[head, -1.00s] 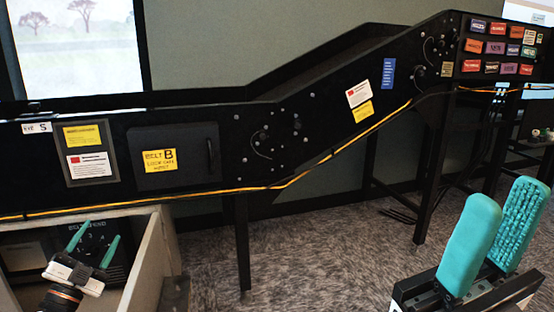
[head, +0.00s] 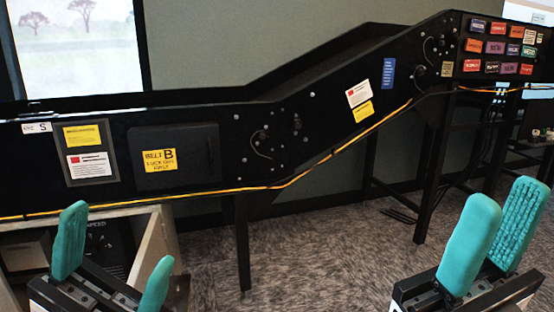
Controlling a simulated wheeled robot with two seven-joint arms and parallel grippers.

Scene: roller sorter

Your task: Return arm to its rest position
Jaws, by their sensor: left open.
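My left gripper (head: 113,240) is at the lower left of the head view, with its two teal fingers wide apart and nothing between them. It shows in front of the open grey box, and I see no contact with it. My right gripper (head: 503,205) is at the lower right, its two teal fingers upright with a gap between them and nothing held. The rest of both arms is mostly out of the picture.
A long black conveyor (head: 215,120) with labels and a yellow cable crosses the view, rising to the right on black legs. The carpet (head: 325,260) between my grippers is clear.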

